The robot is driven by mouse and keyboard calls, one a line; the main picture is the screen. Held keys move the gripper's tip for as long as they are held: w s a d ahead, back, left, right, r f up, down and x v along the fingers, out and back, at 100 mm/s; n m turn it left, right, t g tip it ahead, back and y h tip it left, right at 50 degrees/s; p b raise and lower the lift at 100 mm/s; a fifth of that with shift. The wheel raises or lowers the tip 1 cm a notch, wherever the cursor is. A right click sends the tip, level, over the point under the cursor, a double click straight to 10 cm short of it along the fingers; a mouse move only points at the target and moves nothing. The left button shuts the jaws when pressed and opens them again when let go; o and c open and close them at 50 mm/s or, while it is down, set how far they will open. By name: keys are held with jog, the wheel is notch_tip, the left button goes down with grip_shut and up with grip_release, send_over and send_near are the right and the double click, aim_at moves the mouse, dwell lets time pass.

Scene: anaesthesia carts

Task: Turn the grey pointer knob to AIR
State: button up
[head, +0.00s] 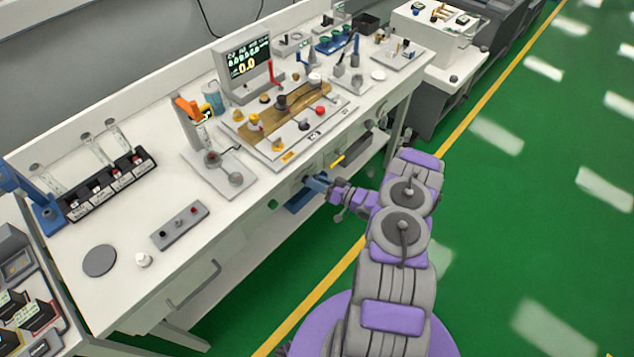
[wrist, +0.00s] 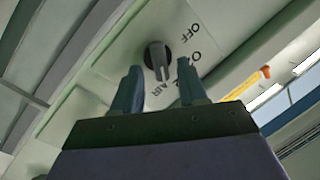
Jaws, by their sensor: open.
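The grey pointer knob (wrist: 157,60) is on a pale panel in the wrist view. Its bar runs nearly upright in the picture; I cannot tell which end is the pointer. The labels OFF (wrist: 188,33), a partly hidden O-mark (wrist: 194,57) and AIR (wrist: 158,88) lie along its right and lower sides. My gripper (wrist: 159,68) is open, with one fingertip on each side of the knob and a gap on both sides. In the head view my gripper (head: 314,182) is at the bench's front face and the knob cannot be made out.
A yellow lever (head: 337,161) sticks out just right of my gripper; an orange-yellow one (wrist: 265,72) shows in the wrist view. The white bench (head: 130,225) carries a display (head: 243,62) and several fittings. The green floor (head: 500,220) at the right is clear.

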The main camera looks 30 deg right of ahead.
grip_shut()
dwell(0.3)
jog(key=shift+d+m+p, duration=0.1)
jog(key=shift+m+p, duration=0.35)
jog(key=shift+m, duration=0.35)
grip_release()
jog(key=shift+f, duration=0.1)
